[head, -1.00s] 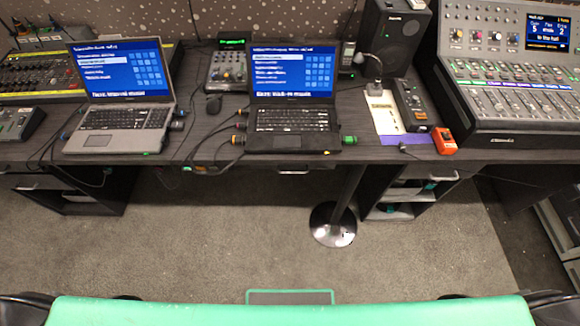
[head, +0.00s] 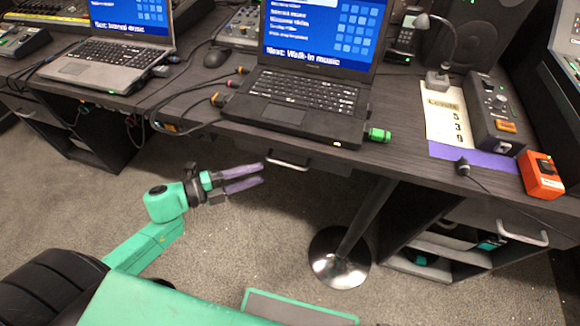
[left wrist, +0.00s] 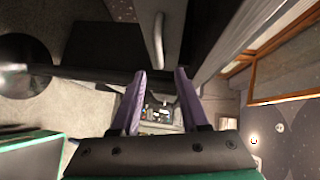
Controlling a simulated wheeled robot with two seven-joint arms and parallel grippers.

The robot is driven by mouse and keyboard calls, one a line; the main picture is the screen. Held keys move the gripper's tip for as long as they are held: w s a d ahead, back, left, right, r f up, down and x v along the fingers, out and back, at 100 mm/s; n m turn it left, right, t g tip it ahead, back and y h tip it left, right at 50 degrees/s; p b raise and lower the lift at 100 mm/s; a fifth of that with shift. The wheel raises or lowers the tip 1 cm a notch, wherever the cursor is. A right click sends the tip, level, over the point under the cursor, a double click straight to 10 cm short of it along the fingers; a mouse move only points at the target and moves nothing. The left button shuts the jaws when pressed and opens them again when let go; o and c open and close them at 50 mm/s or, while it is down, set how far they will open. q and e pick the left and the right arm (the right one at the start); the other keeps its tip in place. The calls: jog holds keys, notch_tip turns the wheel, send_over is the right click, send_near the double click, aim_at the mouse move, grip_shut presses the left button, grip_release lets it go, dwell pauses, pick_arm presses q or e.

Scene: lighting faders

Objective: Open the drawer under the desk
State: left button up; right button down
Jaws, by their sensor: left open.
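A shallow dark drawer (head: 325,163) sits under the desk's front edge, below the black laptop. It looks shut. Its silver bar handle (head: 288,162) is at its front; a silver bar handle (left wrist: 158,40) also shows at the top of the left wrist view. My left gripper (head: 263,175) has purple fingers and is open and empty. In the head view its fingertips point right, near the handle's left end. In the left wrist view the fingers (left wrist: 159,80) are apart, with the handle beyond them and nothing between them. My right gripper is out of view.
The dark desk (head: 400,160) carries a black laptop (head: 300,95), a grey laptop (head: 115,60) and an orange box (head: 541,175). A metal post with a round base (head: 339,258) stands below. A cabinet with another handle (head: 522,237) is at right. Cables hang from the desk's edge.

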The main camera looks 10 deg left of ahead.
aim_at(287, 164)
pick_arm(q)
jog(key=x, duration=1)
jog(key=shift+b, duration=0.3)
grip_shut()
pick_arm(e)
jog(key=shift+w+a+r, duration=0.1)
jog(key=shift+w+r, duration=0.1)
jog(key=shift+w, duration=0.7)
pick_arm(q)
jog(key=shift+f, duration=0.1)
